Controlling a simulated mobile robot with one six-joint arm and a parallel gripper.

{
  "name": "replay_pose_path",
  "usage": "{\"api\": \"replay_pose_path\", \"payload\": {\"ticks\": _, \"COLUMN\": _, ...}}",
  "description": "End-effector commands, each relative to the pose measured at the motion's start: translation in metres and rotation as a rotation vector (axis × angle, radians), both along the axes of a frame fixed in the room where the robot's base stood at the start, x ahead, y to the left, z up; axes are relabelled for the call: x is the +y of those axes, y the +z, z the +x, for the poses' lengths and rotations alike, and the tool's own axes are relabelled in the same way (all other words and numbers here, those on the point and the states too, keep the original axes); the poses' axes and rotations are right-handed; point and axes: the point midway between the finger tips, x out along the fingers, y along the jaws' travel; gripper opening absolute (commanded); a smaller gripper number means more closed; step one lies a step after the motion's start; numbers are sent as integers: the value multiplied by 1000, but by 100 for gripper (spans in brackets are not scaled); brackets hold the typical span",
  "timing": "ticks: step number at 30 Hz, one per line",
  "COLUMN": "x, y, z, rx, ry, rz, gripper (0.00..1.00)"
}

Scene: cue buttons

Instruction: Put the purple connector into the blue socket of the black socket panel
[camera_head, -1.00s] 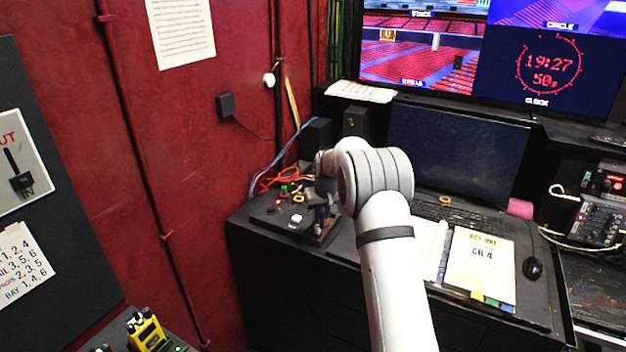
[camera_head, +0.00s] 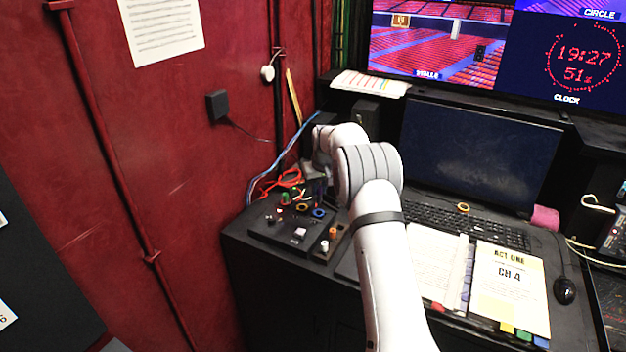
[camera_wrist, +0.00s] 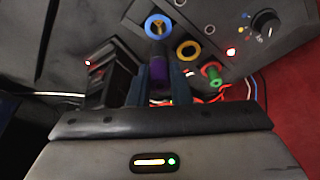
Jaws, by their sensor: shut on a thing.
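My gripper (camera_wrist: 159,88) is shut on the purple connector (camera_wrist: 158,76), which sits between its two fingers. The connector's dark tip points toward the blue socket (camera_wrist: 158,27), a blue ring with a brassy centre. The tip looks just short of the ring; whether they touch is unclear. The blue socket also shows uncovered in the head view (camera_head: 318,212). The black socket panel (camera_head: 268,232) lies on the desk's left end.
A knob (camera_wrist: 265,22) is farther right. An orange connector (camera_head: 333,233) and a white one (camera_head: 325,246) stand right of the panel. Red cables (camera_head: 288,179) lie behind.

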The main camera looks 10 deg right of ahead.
Motion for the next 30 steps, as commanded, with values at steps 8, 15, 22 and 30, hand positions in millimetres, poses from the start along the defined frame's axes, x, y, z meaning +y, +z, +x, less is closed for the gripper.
{"api": "replay_pose_path", "payload": {"ticks": 8, "x": 3, "y": -11, "z": 0, "rx": 1, "ry": 4, "rz": 0, "gripper": 0}}
{"api": "replay_pose_path", "payload": {"ticks": 15, "x": 5, "y": -30, "z": 0, "rx": 1, "ry": 7, "rz": 0, "gripper": 0}}
{"api": "replay_pose_path", "payload": {"ticks": 22, "x": 6, "y": -38, "z": 0, "rx": 0, "ry": 9, "rz": 0, "gripper": 0}}
{"api": "replay_pose_path", "payload": {"ticks": 30, "x": 7, "y": -38, "z": 0, "rx": 0, "ry": 9, "rz": 1, "gripper": 0}}
